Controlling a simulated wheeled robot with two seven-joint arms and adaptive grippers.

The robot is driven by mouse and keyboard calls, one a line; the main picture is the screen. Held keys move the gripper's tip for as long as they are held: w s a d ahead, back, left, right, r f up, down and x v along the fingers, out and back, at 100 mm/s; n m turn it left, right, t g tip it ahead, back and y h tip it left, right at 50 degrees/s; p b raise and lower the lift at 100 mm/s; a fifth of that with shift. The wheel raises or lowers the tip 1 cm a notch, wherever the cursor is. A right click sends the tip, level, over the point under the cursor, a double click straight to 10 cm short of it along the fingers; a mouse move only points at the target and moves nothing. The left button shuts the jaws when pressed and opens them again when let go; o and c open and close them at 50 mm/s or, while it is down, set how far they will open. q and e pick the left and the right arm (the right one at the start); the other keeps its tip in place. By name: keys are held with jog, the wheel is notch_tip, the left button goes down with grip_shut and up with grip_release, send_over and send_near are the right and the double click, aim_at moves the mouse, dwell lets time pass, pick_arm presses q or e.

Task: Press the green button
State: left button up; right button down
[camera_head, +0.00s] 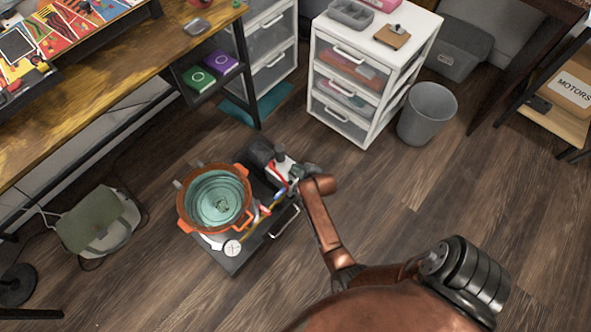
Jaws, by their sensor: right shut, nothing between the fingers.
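I cannot make out a green button in this view. A colourful board (62,42) lies on the wooden workbench (110,75) at the top left, and its small parts are too small to tell apart. My right arm comes in from the bottom right. My right gripper (299,171) is at its far end, over the right side of a low dark cart, well away from the board. It looks small and partly hidden by the wrist, and it is shut with nothing in it. My left gripper is not in view.
An orange pot-like container (184,212) sits on the dark cart (236,262) beside tools. A white drawer unit (343,122) and grey bin (427,115) stand behind. A green-seated stool (92,220) is at the left. Wooden floor is clear at the right.

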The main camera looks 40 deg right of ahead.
jog(key=shift+f, duration=0.15)
dwell(0.3)
jog(key=shift+f, duration=0.3)
jog(key=shift+r+p, duration=0.5)
jog(key=shift+f, duration=0.1)
